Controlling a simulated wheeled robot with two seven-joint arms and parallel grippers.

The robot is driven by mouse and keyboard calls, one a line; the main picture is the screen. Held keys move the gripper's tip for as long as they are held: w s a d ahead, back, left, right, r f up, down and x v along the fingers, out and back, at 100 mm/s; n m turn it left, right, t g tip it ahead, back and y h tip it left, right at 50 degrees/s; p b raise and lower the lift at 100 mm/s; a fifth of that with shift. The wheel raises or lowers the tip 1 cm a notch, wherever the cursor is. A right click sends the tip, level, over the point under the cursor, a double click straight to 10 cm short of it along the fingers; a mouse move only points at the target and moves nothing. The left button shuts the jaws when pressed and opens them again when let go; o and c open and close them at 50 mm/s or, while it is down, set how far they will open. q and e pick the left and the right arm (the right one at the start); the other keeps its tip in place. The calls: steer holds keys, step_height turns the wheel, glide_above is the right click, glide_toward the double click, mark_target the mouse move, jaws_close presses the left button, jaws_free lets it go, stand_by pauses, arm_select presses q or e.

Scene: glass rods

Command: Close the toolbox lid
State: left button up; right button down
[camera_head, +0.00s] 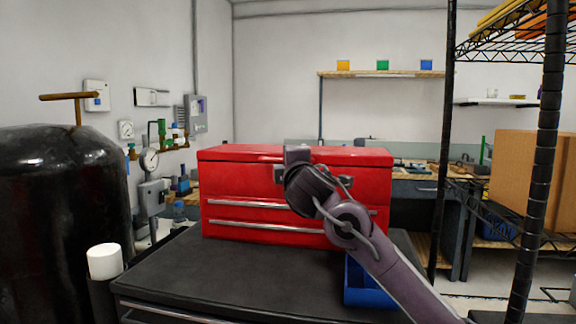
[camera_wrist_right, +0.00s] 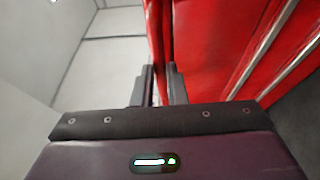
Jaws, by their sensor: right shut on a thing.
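The red toolbox (camera_head: 225,185) stands on a black cabinet top in the head view, its drawer front with silver handles facing me. Its red lid (camera_head: 240,151) looks flat or nearly flat on top; I cannot tell whether a small gap remains. My right gripper (camera_head: 298,156) is at the upper front edge of the toolbox, near its middle. In the right wrist view, its two fingers (camera_wrist_right: 162,88) are shut on a thin red edge (camera_wrist_right: 155,35), which looks like the lid's edge, beside the toolbox front (camera_wrist_right: 215,50). My arm hides part of the front. My left gripper is not in view.
A black tank (camera_head: 60,200) and a white cylinder (camera_head: 104,261) are at left. A wire shelf (camera_head: 540,150) stands at right.

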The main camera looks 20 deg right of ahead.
steer(key=shift+w+a+f, duration=0.1)
steer(key=shift+w+f, duration=0.05)
steer(key=shift+f, duration=0.6)
steer(key=c, duration=1.6)
jaws_free()
steer(key=shift+o, duration=0.7)
steer(key=shift+r, duration=0.25)
steer(key=shift+s, duration=0.2)
steer(key=v, duration=0.7)
steer(key=shift+s, duration=0.4)
